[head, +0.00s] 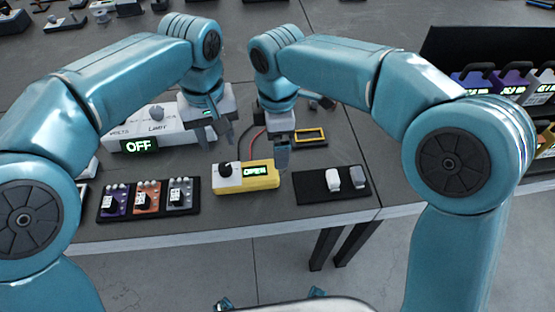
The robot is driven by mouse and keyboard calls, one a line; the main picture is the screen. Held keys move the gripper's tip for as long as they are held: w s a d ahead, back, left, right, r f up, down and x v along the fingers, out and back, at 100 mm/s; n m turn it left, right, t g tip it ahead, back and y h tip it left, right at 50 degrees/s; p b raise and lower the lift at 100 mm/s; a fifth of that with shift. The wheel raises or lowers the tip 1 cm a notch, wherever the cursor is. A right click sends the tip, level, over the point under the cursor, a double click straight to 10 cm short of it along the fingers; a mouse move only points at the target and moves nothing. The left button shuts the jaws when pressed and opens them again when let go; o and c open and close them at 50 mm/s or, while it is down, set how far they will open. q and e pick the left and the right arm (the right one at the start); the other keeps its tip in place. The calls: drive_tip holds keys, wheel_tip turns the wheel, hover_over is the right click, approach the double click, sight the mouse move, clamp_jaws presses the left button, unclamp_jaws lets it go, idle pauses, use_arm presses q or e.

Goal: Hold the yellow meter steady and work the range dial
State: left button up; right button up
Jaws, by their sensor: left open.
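The yellow meter (262,183) sits on the table near its front edge, with a green display reading OPEN. Its black range dial (225,169) is on a pale panel at the meter's left end. My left gripper (216,140) is open and empty, above and behind the dial end, apart from it. My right gripper (282,164) points down at the meter's right end, beside the display. It is seen edge-on, so I cannot tell its opening or whether it touches the meter.
A white box (172,132) with an OFF display stands behind left. A black tray (148,212) with purple, orange and grey modules lies left. A black mat (318,192) with white and grey pieces lies right. A yellow-framed item (310,146) and cables lie behind.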

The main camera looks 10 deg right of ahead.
sight(246, 177)
wheel_tip(246, 177, down, 12)
drive_tip(key=shift+r, duration=0.15)
drive_tip(key=c, duration=1.1)
idle(0.3)
